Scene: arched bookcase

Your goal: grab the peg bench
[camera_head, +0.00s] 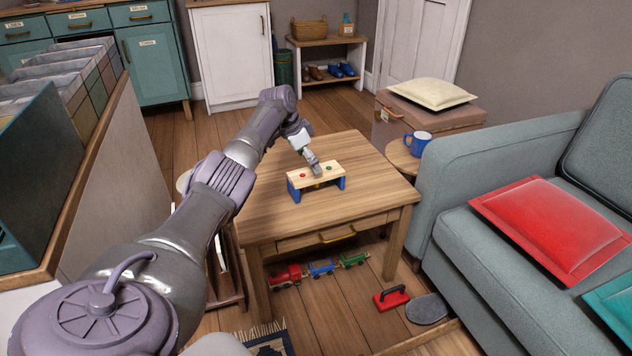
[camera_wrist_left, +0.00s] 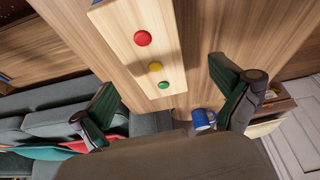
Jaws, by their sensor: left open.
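The peg bench (camera_head: 300,181) stands upright on the wooden table (camera_head: 265,212). It has a pale wooden top, blue end legs, and red, yellow and green pegs. In the left wrist view its top (camera_wrist_left: 132,22) runs from the upper edge down to between the fingers in the picture. My left gripper (camera_head: 314,167) is just over the bench's middle and hides part of it in the head view. In the wrist view the left gripper (camera_wrist_left: 165,80) is open, its fingers wide apart and holding nothing. I cannot tell whether the fingers reach below the bench top. My right gripper is not in view.
A blue mug (camera_head: 418,143) stands on a small round side table right of the table. A grey sofa (camera_head: 455,215) is at the right. The tabletop around the bench is clear.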

